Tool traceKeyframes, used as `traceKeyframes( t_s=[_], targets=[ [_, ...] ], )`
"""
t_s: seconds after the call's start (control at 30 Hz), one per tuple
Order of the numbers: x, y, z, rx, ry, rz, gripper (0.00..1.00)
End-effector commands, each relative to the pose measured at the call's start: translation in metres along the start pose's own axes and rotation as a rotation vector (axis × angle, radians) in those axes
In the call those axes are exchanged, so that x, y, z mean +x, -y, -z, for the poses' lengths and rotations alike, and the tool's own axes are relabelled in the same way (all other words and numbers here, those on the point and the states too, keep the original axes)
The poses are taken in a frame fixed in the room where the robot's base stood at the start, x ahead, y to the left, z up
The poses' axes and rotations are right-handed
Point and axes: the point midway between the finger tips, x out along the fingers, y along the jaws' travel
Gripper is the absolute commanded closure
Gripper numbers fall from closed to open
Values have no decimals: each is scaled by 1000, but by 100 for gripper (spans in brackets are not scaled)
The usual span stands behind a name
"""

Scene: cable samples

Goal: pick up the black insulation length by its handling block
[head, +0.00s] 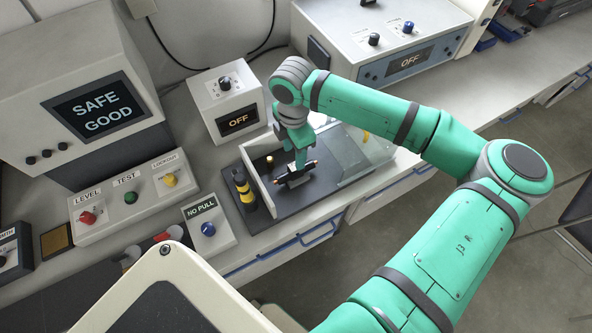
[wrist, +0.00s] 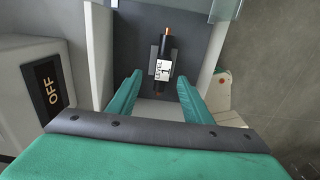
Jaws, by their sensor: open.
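The black insulation length (wrist: 166,45), with copper-coloured ends, lies on the dark base plate and runs up the wrist view. I see no contact.
A pale wall (head: 256,181) and a clear panel (head: 368,150) flank the length. A black and yellow post (head: 243,191) stands left. A small box reading OFF (head: 226,104) stands behind, also at left in the wrist view (wrist: 35,80). A NO PULL box (head: 208,227) is nearer.

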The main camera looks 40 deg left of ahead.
Motion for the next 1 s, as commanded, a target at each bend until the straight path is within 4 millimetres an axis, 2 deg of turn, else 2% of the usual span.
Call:
traceKeyframes(
  t_s=[0.1, 0.37, 0.7, 1.0],
  targets=[
    [17, 0, 0, 1, 0, 0, 55],
    [34, 1, -1, 1, 0, -2, 55],
    [77, 6, -3, 1, -1, -2, 55],
    [81, 5, -3, 2, -1, -4, 55]
  ],
)
